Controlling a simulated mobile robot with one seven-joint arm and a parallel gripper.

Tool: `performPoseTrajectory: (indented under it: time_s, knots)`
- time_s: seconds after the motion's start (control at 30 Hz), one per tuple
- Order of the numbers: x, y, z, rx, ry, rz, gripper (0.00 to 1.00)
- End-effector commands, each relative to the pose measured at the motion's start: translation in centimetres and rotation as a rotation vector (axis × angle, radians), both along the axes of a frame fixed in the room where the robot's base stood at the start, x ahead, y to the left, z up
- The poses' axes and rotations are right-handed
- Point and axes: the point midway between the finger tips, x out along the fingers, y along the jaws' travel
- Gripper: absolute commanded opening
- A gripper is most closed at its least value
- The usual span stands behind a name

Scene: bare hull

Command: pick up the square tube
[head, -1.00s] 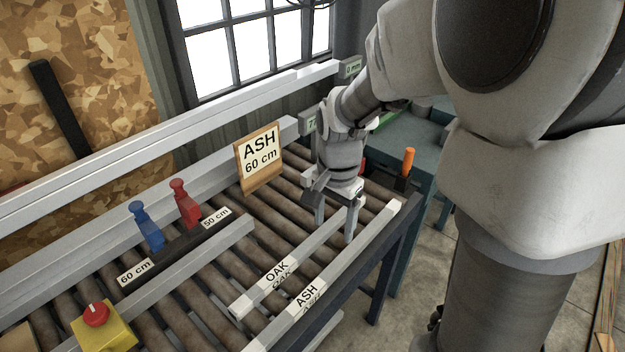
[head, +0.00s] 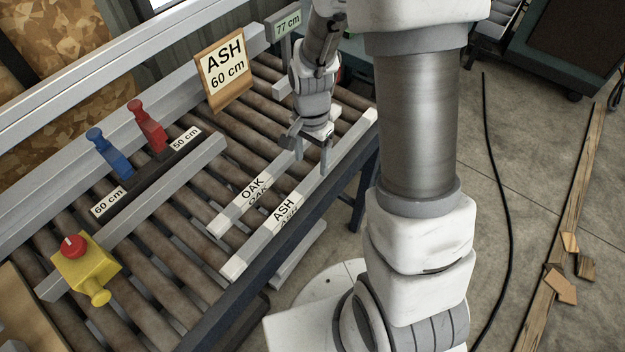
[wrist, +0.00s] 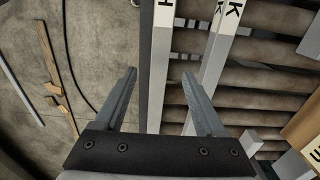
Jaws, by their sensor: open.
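Two pale square-section bars lie side by side on the roller conveyor: one labelled OAK (head: 235,210) and one labelled ASH (head: 255,250), nearer the front edge. I cannot tell which is the task's square tube. My gripper (head: 311,163) is open and empty, pointing down over the far part of the two bars. In the wrist view, the ASH bar (wrist: 162,75) passes between the fingers of my gripper (wrist: 163,85). The OAK bar (wrist: 211,65) runs by the right finger, which partly covers it. The left finger shows against the floor. The height above the bars is unclear.
A dark frame rail (wrist: 148,60) runs beside the ASH bar. An ASH 60 cm sign (head: 224,75) stands behind the rollers. Blue (head: 108,152) and red (head: 146,125) clamps and a yellow box with a red knob (head: 86,265) are at left. Wood scraps (head: 562,285) lie on the floor.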

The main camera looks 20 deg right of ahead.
Motion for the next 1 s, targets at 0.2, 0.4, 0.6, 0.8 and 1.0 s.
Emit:
performPoseTrajectory:
  time_s: [0.2, 0.4, 0.6, 0.8, 1.0]
  knots:
    - [0.0, 0.0, -1.5, 0.000, 0.000, 0.000, 0.72]
    - [0.0, -0.2, -3.6, 0.001, 0.004, -0.002, 0.72]
    - [0.1, -0.3, -6.0, 0.000, 0.001, 0.000, 0.72]
    - [0.2, -0.3, -6.5, 0.001, -0.001, 0.000, 0.72]
    - [0.2, -0.3, -6.5, 0.001, -0.001, 0.000, 0.62]
